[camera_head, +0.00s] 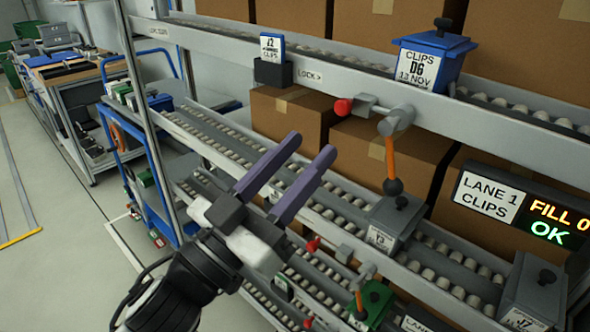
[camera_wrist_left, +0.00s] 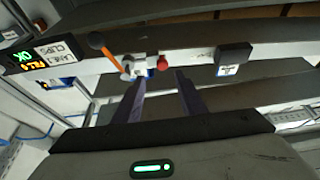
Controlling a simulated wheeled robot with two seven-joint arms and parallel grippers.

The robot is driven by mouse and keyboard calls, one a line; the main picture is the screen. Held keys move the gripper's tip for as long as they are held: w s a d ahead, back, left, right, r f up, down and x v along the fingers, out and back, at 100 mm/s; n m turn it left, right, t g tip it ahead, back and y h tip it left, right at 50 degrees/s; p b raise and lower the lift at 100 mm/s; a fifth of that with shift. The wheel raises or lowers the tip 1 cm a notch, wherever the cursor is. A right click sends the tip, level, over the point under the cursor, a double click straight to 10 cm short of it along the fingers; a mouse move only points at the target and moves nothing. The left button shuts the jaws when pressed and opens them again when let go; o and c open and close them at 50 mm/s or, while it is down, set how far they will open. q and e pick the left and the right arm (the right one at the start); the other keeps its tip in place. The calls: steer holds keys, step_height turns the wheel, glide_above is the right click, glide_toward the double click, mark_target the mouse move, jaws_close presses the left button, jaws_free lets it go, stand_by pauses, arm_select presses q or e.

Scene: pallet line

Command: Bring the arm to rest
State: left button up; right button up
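My left gripper (camera_head: 310,160) is in front of the roller rack, with its two purple fingers apart and nothing between them. Its arm comes in from the lower left of the head view. In the left wrist view the two fingers (camera_wrist_left: 158,92) also stand apart and empty, pointing toward the rack. The fingers look clear of the rack, though the exact distance is hard to tell. My right gripper is not in either view.
The rack carries a blue CLIPS bin (camera_head: 432,60), a lever with an orange handle (camera_head: 390,158), a red knob (camera_head: 343,107), a card holder (camera_head: 273,72) and grey bins (camera_head: 395,222). Cardboard boxes (camera_head: 290,115) stand behind. A blue cart (camera_head: 125,150) and open floor (camera_head: 50,200) lie left.

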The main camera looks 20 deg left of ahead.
arm_select(q)
steer(key=shift+s+a+f, duration=0.2)
steer(key=shift+s, duration=0.45)
step_height(320, 180, down, 25)
steer(key=w+a+n+g+y, duration=0.1)
steer(key=a+n+g+y, duration=0.1)
steer(key=g+y, duration=0.3)
steer(key=s+f+g, duration=0.3)
steer(key=s+f, duration=0.4)
steer(key=f, duration=0.5)
steer(key=s+f+g, duration=0.4)
steer(key=s+f, duration=0.4)
steer(key=f, duration=0.4)
steer(key=shift+s+d+f, duration=0.25)
steer(key=shift+d+f, duration=0.1)
steer(key=shift+d, duration=0.05)
